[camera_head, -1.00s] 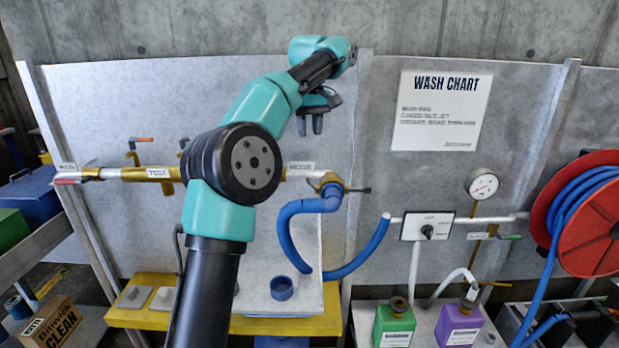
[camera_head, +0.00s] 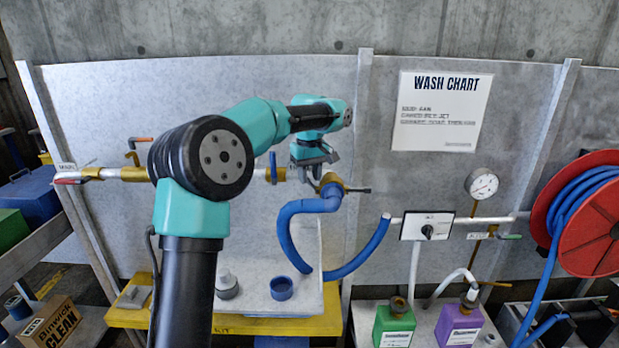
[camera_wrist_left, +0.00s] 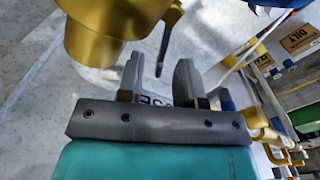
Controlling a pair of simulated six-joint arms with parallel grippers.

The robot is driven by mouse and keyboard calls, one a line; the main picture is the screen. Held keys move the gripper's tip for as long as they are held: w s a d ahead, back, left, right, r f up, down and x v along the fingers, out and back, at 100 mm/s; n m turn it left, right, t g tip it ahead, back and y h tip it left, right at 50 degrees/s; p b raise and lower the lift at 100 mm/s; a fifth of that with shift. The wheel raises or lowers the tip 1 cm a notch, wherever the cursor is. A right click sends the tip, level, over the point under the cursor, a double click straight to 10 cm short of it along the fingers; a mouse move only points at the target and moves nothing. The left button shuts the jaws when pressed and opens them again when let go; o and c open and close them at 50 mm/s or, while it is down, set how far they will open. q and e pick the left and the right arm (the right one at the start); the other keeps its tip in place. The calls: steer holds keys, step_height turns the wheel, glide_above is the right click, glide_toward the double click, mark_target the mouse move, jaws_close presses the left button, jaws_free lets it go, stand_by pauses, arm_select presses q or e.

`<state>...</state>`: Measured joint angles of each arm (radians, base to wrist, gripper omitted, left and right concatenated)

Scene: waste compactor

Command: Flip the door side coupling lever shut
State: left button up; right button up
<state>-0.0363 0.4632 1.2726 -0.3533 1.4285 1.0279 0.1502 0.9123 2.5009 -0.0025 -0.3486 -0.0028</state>
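The brass coupling (camera_head: 332,183) joins the thick blue hose (camera_head: 300,212) to the wall pipe. A dark lever (camera_head: 358,190) sticks out to the right from it. In the left wrist view the brass coupling (camera_wrist_left: 95,30) fills the upper left, and a dark lever (camera_wrist_left: 164,48) hangs beside it, just beyond the fingertips. I cannot tell which side of the coupling is the door side. My left gripper (camera_head: 309,175) is just left of the coupling, pointing down. Its fingers (camera_wrist_left: 158,78) are apart with nothing gripped between them. My right gripper is out of view.
A blue valve handle (camera_head: 272,167) stands on the pipe left of my gripper. A blue cup (camera_head: 281,288) sits on the bench below. A dial panel (camera_head: 427,227), a gauge (camera_head: 482,184) and a red hose reel (camera_head: 590,215) are to the right.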

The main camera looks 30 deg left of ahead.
arm_select(q)
steer(key=shift+f, duration=0.4)
steer(key=shift+c, duration=0.2)
jaws_close()
